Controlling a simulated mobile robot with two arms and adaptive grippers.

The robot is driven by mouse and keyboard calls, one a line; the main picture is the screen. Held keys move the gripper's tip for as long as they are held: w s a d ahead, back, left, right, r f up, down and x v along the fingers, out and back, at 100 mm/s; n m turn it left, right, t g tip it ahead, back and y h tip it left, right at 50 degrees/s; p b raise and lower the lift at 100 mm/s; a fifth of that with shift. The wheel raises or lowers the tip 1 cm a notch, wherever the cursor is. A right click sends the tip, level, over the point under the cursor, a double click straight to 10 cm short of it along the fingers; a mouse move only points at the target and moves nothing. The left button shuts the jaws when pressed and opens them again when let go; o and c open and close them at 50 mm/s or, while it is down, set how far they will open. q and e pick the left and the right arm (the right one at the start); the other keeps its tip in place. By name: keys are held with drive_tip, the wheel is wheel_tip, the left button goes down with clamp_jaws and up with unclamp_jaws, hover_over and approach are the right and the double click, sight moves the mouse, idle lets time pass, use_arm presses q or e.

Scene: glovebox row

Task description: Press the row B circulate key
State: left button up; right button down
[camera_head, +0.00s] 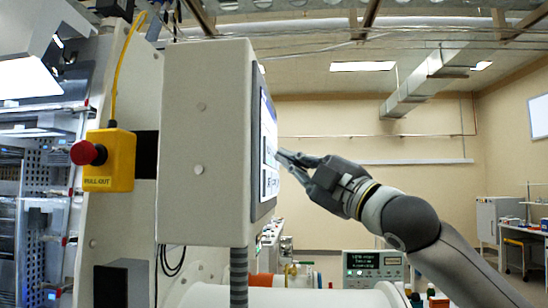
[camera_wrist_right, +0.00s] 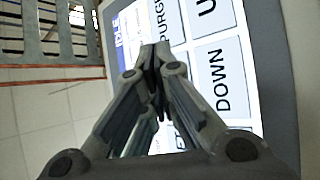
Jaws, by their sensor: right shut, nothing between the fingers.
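A cream control box (camera_head: 207,140) stands in the middle of the head view, seen nearly edge-on. Its screen (camera_head: 268,148) faces right. I cannot read a circulate key. My right gripper (camera_head: 280,154) is shut and empty, its fingertips at or very near the screen. In the wrist view the fingertips (camera_wrist_right: 155,50) cover part of the screen. Contact cannot be told. My left gripper is not in view.
A yellow box with a red stop button (camera_head: 88,153) is mounted left of the control box. Open room lies right of the screen.

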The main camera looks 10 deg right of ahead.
drive_tip(key=shift+a, duration=0.2)
drive_tip(key=shift+d, duration=0.1)
idle(0.4)
drive_tip(key=shift+s+d+p, duration=0.2)
drive_tip(key=shift+d+p, duration=0.25)
drive_tip(key=shift+d, duration=0.3)
drive_tip(key=d+p, duration=0.1)
drive_tip(key=d, duration=0.1)
drive_tip(key=s+d+p, duration=0.1)
drive_tip(key=d, duration=0.1)
drive_tip(key=shift+s+d+p, duration=0.2)
drive_tip(key=shift+d+p, duration=0.1)
drive_tip(key=shift+d, duration=0.05)
idle(0.6)
